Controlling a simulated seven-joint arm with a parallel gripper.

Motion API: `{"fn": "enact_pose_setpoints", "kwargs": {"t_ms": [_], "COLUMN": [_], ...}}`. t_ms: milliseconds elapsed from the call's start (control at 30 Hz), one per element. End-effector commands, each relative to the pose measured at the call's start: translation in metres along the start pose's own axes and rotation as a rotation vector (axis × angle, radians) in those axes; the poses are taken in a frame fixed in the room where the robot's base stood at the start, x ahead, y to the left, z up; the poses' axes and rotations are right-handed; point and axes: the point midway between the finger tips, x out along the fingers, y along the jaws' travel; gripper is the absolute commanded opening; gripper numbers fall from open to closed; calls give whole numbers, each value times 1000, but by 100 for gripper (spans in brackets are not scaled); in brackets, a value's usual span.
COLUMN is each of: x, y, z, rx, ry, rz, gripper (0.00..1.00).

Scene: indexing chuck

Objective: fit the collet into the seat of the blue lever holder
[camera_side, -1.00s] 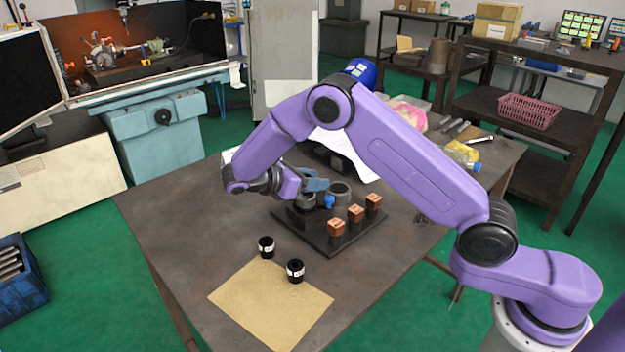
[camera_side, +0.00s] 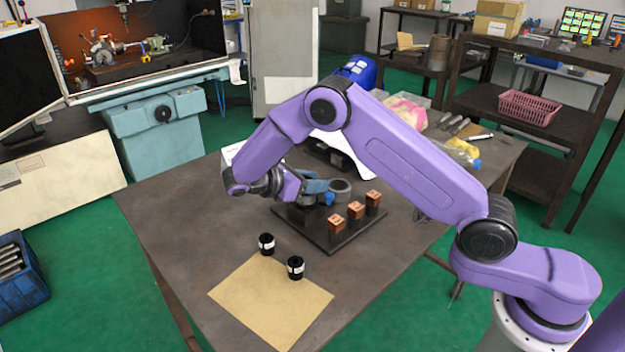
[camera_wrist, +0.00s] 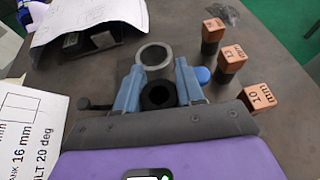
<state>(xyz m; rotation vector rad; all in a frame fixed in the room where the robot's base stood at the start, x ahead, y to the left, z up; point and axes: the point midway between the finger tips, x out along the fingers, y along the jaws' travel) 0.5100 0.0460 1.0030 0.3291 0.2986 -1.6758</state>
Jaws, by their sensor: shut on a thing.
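My gripper (camera_side: 316,190) is over the dark board (camera_side: 330,240), its fingers pointing down. In the wrist view its blue-grey fingers (camera_wrist: 157,90) are shut on a black ring-shaped piece with a round hole, which looks like the collet (camera_wrist: 157,96). The blue lever knob (camera_wrist: 203,75) of the holder shows just right of the fingers, and in the side view (camera_side: 328,199). The holder's seat is hidden under the gripper and the held piece. I cannot tell whether the collet is inside the seat or above it.
A grey ring (camera_wrist: 153,56) stands just beyond the fingers. Three copper blocks (camera_side: 355,210) stand along the board's right side. Two black cylinders with white labels (camera_side: 267,244) (camera_side: 295,267) stand by the tan mat (camera_side: 270,305). Papers (camera_wrist: 90,20) lie behind.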

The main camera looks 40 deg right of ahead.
Motion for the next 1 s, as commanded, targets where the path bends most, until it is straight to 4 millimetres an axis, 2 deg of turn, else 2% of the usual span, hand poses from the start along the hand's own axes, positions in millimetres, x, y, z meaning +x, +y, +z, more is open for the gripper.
{"fn": "enact_pose_setpoints", "kwargs": {"t_ms": [333, 367, 400, 433, 767, 867, 1000], "x": [2, 2, 2, 2, 2, -6, -30], "y": [0, 0, 0, 0, -1, -1, 0], "z": [-6, -6, -6, -6, -5, -5, -6], "rx": [-1, 0, -1, -1, -4, -3, -1], "ry": [0, 0, 1, 1, -3, -4, -1], "rz": [0, 0, 0, 0, -8, -7, 0], "gripper": [4, 47, 60, 67, 67, 67, 67]}}
